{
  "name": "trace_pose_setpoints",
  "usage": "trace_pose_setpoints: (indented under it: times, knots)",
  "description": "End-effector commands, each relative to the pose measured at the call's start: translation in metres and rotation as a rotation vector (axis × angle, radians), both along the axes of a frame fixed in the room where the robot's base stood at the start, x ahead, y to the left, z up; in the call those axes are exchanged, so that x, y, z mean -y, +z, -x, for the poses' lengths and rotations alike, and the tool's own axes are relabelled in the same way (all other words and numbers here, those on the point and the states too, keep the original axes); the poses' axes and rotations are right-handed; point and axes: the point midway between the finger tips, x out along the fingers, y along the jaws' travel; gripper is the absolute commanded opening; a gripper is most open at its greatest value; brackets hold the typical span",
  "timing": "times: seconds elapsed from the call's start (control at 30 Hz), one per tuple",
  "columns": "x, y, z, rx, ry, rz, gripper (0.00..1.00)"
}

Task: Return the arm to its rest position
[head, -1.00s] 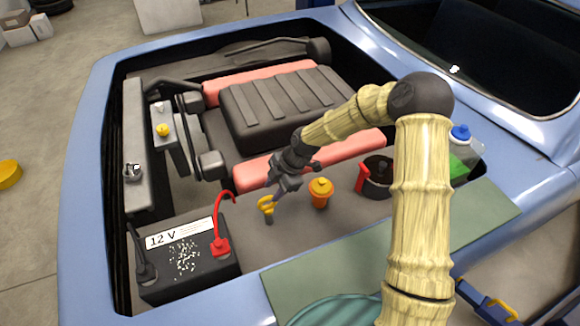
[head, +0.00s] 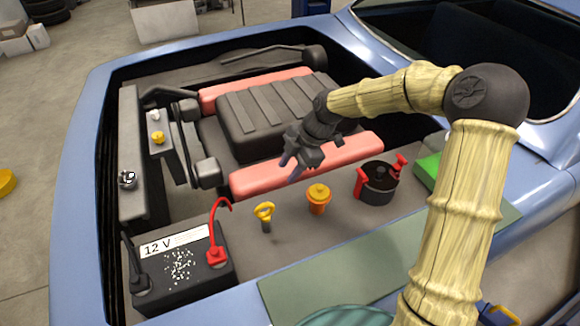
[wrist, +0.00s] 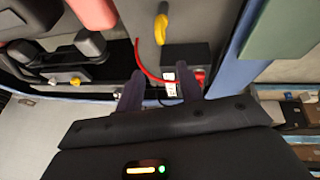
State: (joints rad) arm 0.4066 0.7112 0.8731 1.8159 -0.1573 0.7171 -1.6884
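My gripper (head: 290,167) hangs over the engine bay, above the red engine cover's front edge, with its fingers pointing down and left. In the wrist view its two fingers (wrist: 160,88) stand apart with nothing between them. My gripper is clear of the yellow-ringed dipstick (head: 264,214), which stands upright in the bay floor. The dipstick's yellow handle also shows in the wrist view (wrist: 161,26). My arm reaches in from the right, bent at a dark elbow.
Near the arm are an orange cap (head: 318,198), a black pot with red clips (head: 377,183) and a green-and-white reservoir (head: 428,168). A 12 V battery (head: 180,268) with a red cable sits at front left. A green mat (head: 350,278) lies on the fender.

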Motion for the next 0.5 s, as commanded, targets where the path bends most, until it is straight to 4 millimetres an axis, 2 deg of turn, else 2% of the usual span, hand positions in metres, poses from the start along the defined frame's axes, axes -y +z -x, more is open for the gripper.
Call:
trace_pose_setpoints:
  times: [0.33, 0.5]
  knots:
    - [0.002, -0.002, 0.004, -0.012, -0.031, 0.018, 0.37]
    - [0.019, -0.01, 0.024, -0.072, -0.222, 0.106, 0.37]
